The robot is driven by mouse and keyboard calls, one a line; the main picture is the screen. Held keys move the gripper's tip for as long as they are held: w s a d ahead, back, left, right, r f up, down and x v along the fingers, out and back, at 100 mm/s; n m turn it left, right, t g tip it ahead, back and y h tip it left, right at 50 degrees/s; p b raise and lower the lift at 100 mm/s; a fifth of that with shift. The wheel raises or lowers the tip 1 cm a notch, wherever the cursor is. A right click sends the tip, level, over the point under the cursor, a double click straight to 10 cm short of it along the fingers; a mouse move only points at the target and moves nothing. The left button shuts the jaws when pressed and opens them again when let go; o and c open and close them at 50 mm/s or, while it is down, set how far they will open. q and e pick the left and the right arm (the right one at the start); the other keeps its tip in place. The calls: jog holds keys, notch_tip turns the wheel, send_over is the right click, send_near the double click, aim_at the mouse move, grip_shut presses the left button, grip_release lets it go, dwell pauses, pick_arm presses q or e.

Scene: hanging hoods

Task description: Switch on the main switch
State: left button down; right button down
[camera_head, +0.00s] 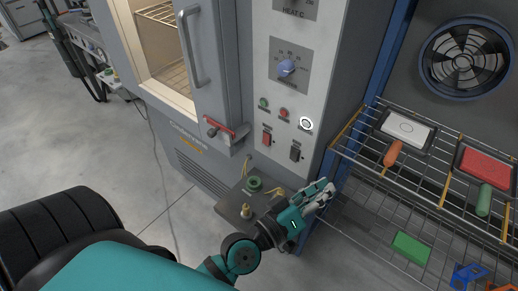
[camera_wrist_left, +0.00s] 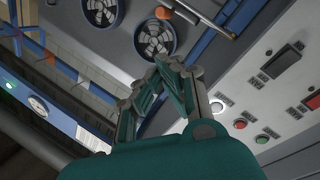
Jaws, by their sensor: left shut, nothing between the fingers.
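The cabinet's control panel (camera_head: 310,85) carries a red rocker switch (camera_head: 267,138) and a black rocker switch (camera_head: 295,153) side by side low down. In the left wrist view, the black switch (camera_wrist_left: 282,62) and the other switch (camera_wrist_left: 310,103) show at the right. My left gripper (camera_head: 325,188) is shut and empty, below and slightly right of the switches, apart from them. Its fingers (camera_wrist_left: 172,65) meet in the wrist view. My right gripper is not in view.
A wire rack (camera_head: 365,160) stands right of the gripper. A small shelf (camera_head: 228,207) juts out at the left.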

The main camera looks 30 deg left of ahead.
aim_at(266, 139)
pick_arm(q)
jog(key=w+a+n+t+y, duration=0.1)
jog(key=a+n+t+y, duration=0.1)
jog(key=a+n+y, duration=0.95)
jog(key=s+a+f+n+g+y, duration=0.3)
jog(key=a+f+n+g+y, duration=0.3)
jog(key=f+n, duration=0.25)
jog(key=w+d+p+x, duration=0.2)
jog(key=x, duration=1)
jog(key=shift+g, duration=0.4)
jog(key=shift+d, duration=0.15)
